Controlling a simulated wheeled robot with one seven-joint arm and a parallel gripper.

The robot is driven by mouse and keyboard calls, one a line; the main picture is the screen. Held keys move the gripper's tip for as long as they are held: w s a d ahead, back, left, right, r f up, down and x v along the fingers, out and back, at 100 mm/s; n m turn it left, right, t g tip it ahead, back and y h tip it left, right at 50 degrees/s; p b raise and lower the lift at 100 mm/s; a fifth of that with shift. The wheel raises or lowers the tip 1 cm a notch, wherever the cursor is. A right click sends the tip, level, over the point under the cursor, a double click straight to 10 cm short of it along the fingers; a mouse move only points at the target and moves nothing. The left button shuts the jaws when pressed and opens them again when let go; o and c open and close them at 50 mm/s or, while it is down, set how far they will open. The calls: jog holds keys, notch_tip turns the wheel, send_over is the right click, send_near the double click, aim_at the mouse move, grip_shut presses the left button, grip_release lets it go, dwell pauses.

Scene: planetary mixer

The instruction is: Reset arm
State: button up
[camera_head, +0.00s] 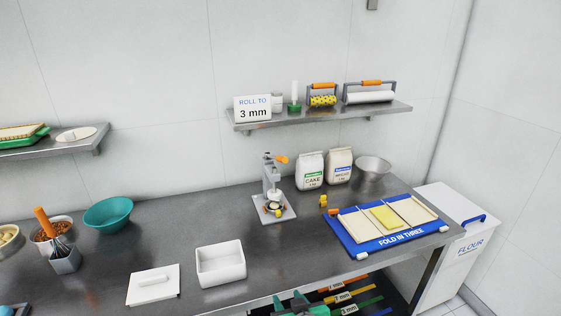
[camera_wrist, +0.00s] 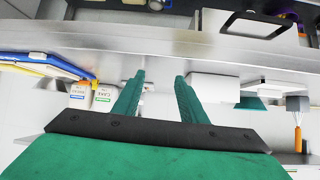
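My gripper (camera_wrist: 160,80) has two green fingers standing apart with nothing between them in the wrist view. In the head view my gripper (camera_head: 292,301) shows at the bottom edge, in front of the steel counter's front edge, partly cut off by the frame. The wrist view looks upside down, with the counter edge crossing above the fingertips. The planetary mixer is not clearly identifiable; a small grey stand device with an orange handle (camera_head: 272,190) sits on the counter (camera_head: 180,225).
A white open box (camera_head: 221,265) and its lid (camera_head: 153,285) lie near the counter's front. A blue folding board (camera_head: 385,242) lies at right, flour bags (camera_head: 325,168) behind. A lower shelf holds coloured strips (camera_head: 350,291). A white flour bin (camera_head: 465,240) stands right.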

jog(key=s+f+m+t+h, duration=0.2)
jog(key=s+f+m+h, duration=0.1)
jog(key=s+f, duration=1.1)
jog(key=s+a+r+t, duration=0.1)
jog(key=s+r, duration=0.3)
jog(key=s, duration=0.8)
jog(key=s+a+r+t, duration=0.1)
jog(key=s+r, duration=0.3)
jog(key=s, duration=0.8)
jog(key=shift+t, duration=0.4)
